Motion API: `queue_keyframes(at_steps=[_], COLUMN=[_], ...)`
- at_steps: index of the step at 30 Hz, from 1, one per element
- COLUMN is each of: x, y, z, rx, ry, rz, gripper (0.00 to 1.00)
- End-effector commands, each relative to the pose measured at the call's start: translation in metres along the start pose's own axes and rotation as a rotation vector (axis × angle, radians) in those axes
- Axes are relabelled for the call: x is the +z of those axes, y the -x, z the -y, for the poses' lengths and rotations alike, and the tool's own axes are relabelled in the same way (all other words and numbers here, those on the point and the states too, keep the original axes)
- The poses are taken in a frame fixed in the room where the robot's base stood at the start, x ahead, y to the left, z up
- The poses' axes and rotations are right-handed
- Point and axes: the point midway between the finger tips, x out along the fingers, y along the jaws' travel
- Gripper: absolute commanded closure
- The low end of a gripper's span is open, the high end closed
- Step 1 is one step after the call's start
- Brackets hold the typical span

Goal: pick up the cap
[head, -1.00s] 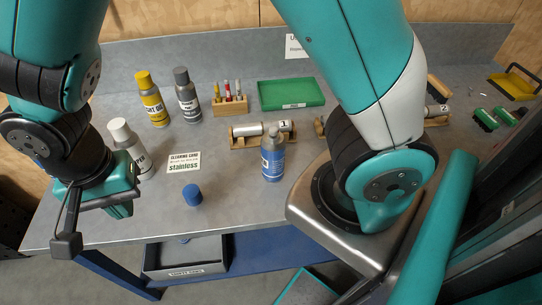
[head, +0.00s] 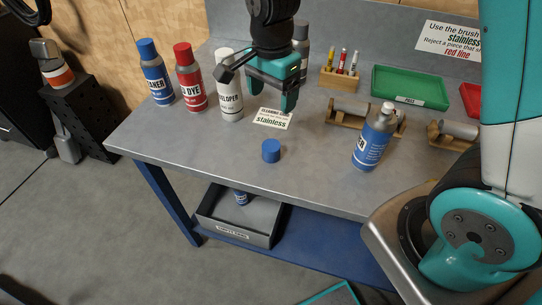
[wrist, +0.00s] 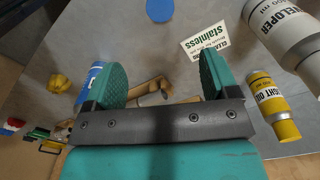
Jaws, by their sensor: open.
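The blue cap (head: 271,151) stands by itself on the grey bench top, near the front edge. In the wrist view the cap (wrist: 160,10) is a blue disc cut off by the top edge. My gripper (head: 272,98) hangs over the bench, behind and above the cap and clear of it. In the wrist view my gripper (wrist: 163,82) has its two green pads wide apart with nothing between them. A blue bottle (head: 373,140) without a blue cap stands to the right of the cap.
A stainless card (head: 272,119) lies just behind the cap. A white-capped developer bottle (head: 229,95), a red bottle (head: 190,85) and a blue-capped bottle (head: 155,80) stand left. A wooden roller stand (head: 345,118) and green tray (head: 408,88) lie right. Bench around the cap is clear.

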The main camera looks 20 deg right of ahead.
Motion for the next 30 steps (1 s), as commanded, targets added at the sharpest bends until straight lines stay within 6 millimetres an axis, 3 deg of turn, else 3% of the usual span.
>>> queue_keyframes(at_steps=[12, 23, 30], x=[0.002, 0.002, 0.002], y=[-0.088, -0.118, -0.151], z=[-0.002, -0.001, 0.000], rx=[0.007, 0.005, 0.004], ry=[0.004, 0.005, 0.005], rz=[0.001, 0.001, 0.001], gripper=[0.20, 0.20, 0.20])
